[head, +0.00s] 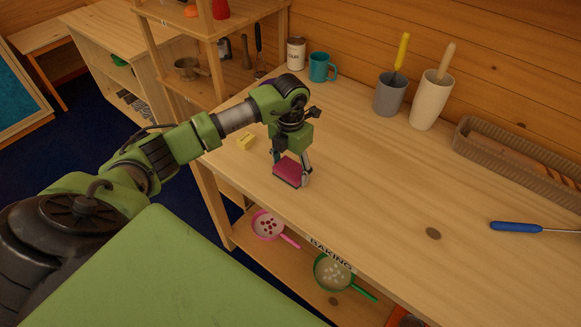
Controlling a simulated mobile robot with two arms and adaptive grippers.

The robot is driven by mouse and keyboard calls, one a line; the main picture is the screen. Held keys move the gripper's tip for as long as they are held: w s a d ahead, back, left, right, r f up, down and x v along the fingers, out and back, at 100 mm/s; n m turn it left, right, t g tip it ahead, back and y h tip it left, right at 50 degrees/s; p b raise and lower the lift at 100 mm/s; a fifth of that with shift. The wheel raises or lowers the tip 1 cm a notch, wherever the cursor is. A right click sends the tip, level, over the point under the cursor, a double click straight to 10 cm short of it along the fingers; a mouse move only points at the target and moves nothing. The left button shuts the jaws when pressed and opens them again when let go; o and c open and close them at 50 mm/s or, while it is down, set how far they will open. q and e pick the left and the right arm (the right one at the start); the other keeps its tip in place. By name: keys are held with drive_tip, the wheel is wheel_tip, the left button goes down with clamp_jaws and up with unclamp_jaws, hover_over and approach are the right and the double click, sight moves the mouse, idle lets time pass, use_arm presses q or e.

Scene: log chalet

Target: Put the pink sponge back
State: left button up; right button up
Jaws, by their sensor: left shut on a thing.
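The pink sponge (288,171), a small pink block with a darker underside, is between the fingers of my left gripper (291,172). The gripper points down and is shut on it, over the near left part of the wooden worktop (370,180). I cannot tell whether the sponge touches the worktop or hangs just above it. My right gripper is not in view.
A teal mug (321,67), a white canister (296,55), two utensil holders (390,94) (431,100) and a wicker basket (520,160) stand along the back. A blue-handled tool (516,227) lies right. The worktop's middle is clear.

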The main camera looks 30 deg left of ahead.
sight(291, 168)
use_arm(q)
drive_tip(key=o, duration=1.1)
drive_tip(key=shift+f, duration=0.1)
drive_tip(key=shift+c, duration=0.2)
wheel_tip(291, 168, up, 12)
drive_tip(key=b, duration=0.3)
